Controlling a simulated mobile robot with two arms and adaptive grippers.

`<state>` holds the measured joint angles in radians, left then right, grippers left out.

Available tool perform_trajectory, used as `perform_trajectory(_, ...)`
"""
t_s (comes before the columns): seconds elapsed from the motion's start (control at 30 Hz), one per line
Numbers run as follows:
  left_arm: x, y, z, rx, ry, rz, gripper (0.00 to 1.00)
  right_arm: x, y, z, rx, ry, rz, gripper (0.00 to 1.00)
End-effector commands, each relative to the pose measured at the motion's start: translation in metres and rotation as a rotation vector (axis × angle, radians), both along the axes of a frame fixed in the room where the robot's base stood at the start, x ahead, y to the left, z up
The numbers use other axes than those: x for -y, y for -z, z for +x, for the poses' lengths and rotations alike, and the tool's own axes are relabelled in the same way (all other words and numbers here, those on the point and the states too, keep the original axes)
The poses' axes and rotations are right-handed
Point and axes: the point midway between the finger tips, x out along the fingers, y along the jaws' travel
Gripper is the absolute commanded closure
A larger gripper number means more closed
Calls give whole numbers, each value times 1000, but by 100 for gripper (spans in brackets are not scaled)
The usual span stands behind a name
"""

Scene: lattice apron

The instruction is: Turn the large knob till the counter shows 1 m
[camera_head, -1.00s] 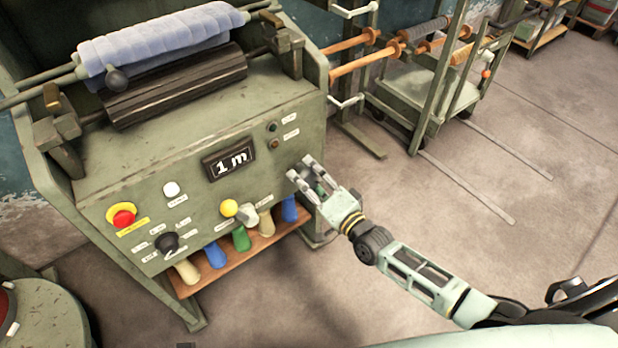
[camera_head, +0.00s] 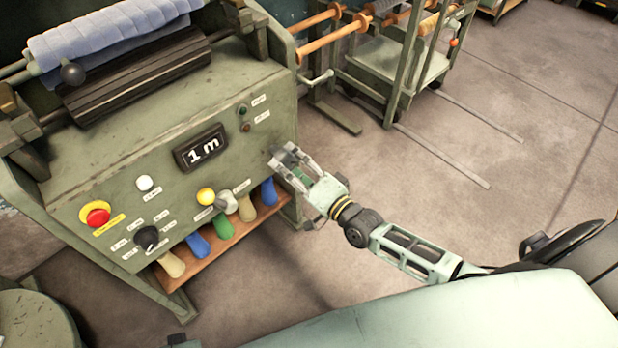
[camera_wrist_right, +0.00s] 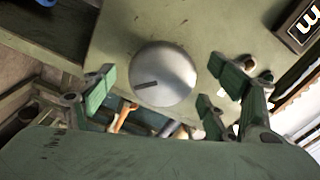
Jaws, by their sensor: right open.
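The large knob (camera_wrist_right: 163,73) is a round grey disc with a dark pointer line, seen in the right wrist view. It lies in front of and between the spread fingers of my right gripper (camera_head: 283,158); I cannot tell whether they touch it. In the head view this gripper, at the right side of the machine's front panel, hides most or all of the knob. My right gripper is open. The counter (camera_head: 202,149) reads "1 m" in white on black; its "m" also shows in the right wrist view (camera_wrist_right: 306,28). My left gripper is not in view.
The panel also holds a red stop button (camera_head: 96,214), a white button (camera_head: 144,183), a yellow button (camera_head: 206,196), a small grey knob (camera_head: 226,202) and a black selector (camera_head: 147,238). Coloured handles (camera_head: 222,227) stand below.

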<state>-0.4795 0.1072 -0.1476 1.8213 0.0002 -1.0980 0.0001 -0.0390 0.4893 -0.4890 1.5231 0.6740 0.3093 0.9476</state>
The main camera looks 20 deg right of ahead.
Motion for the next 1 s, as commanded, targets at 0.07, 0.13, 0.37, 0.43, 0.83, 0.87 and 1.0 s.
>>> perform_trajectory(0.07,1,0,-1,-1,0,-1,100,7,2,-19,-3,1,-2,21)
perform_trajectory(0.13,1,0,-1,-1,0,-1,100,12,2,-34,-4,0,-2,21)
perform_trajectory(0.37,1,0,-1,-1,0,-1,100,26,1,-71,-3,0,-2,21)
perform_trajectory(0.43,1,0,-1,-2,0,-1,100,29,0,-78,0,0,-2,21)
perform_trajectory(0.83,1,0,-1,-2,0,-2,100,32,0,-85,1,1,-1,21)
perform_trajectory(0.87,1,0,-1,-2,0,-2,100,32,0,-85,1,1,-1,21)
perform_trajectory(1.0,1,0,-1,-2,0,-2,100,32,0,-85,1,1,-1,21)
